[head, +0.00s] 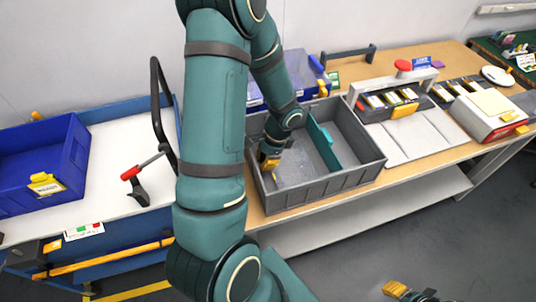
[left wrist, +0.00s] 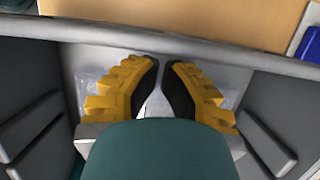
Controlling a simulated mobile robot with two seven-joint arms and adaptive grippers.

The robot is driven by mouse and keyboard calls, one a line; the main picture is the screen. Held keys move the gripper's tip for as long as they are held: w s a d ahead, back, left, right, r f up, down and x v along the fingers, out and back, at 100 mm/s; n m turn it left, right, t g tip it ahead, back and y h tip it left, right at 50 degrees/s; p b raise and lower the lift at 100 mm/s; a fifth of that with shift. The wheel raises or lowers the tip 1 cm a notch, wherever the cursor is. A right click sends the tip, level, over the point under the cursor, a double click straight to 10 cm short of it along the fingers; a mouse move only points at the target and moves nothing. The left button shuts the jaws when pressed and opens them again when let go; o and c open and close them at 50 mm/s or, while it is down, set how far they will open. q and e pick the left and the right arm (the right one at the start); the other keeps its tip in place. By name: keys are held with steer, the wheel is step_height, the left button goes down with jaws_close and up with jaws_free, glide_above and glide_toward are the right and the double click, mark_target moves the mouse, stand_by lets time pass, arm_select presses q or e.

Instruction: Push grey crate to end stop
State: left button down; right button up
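The grey crate (head: 330,193) sits on the wooden bench, with a teal divider (head: 322,145) across its inside. My left gripper (head: 269,163) is down inside the crate, left of the divider. In the left wrist view its yellow fingers (left wrist: 160,68) lie close together with a narrow gap and nothing visible between them. The tips are close to a crate wall (left wrist: 215,52); I cannot tell whether they touch. A dark low rail (head: 350,54), perhaps the end stop, stands at the bench's back, apart from the crate. My right gripper (head: 411,292) shows only partly, away from the crate.
A blue bin (head: 301,72) stands behind the crate. A rack of cells (head: 392,100) and a white-red device (head: 490,113) stand to its right. At left are another blue bin (head: 38,165) and a red-handled tool (head: 140,178) on a white-topped cart (head: 115,140).

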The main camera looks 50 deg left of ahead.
arm_select(q)
steer(key=shift+b+x, duration=0.35)
steer(key=shift+x, duration=1.5)
arm_select(e)
steer(key=shift+s+f, duration=0.2)
steer(key=shift+f, duration=0.2)
